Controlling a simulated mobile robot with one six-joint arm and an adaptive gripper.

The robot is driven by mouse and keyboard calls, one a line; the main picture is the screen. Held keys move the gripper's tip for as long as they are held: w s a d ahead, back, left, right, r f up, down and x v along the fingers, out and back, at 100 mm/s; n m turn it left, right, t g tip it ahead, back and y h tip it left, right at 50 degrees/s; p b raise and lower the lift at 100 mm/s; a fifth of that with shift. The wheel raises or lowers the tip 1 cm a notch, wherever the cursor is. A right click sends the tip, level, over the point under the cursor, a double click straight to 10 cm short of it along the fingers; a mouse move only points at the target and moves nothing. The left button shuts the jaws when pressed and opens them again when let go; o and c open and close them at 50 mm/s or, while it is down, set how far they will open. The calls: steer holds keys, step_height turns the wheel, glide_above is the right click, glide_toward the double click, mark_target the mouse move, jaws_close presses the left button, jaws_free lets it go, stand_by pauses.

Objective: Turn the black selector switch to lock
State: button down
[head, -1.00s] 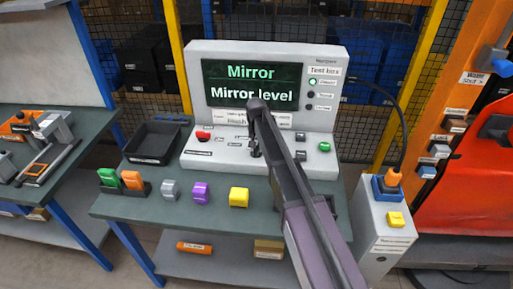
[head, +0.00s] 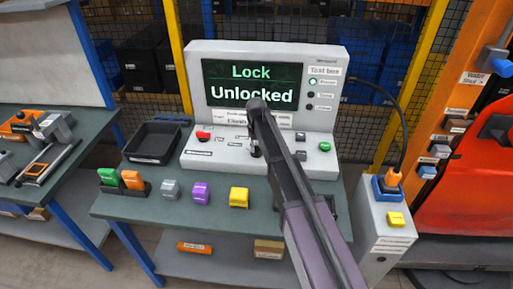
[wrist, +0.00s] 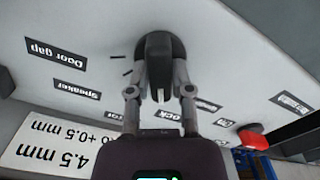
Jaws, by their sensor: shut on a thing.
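The black selector switch (wrist: 158,62) sits on the pale console panel. My gripper (wrist: 159,92) has its two fingers on either side of the switch's knob, shut on it. The knob's white mark points down in the wrist view, towards a partly hidden label ending in "ock". In the head view my gripper (head: 255,150) is on the console's sloped panel, and my arm hides part of it. The console screen (head: 252,84) reads "Lock" above "Unlocked".
A red button (head: 203,134) and a green button (head: 325,146) flank the switch. A black tray (head: 152,142) and coloured blocks, including a yellow one (head: 239,197), lie on the bench. A grey box (head: 377,225) with an orange plug stands at the right.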

mark_target(257, 146)
steer(key=c, duration=0.5)
jaws_free()
steer(key=shift+m, duration=0.4)
steer(key=m, duration=1.1)
step_height(257, 146, up, 14)
steer(key=p, duration=1.4)
steer(key=s+d+f+n+b, duration=0.1)
steer(key=s+d+f+b, duration=0.3)
steer(key=s+d, duration=0.3)
steer(key=s+d+f+n+b, duration=0.2)
steer(key=s+d+f+b, duration=0.2)
steer(key=s+d, duration=0.3)
steer(key=s+d+f+n+b, duration=0.2)
steer(key=s+d+f+b, duration=0.2)
steer(key=s+d, duration=0.3)
steer(key=shift+s+f, duration=0.2)
steer(key=shift+s, duration=0.05)
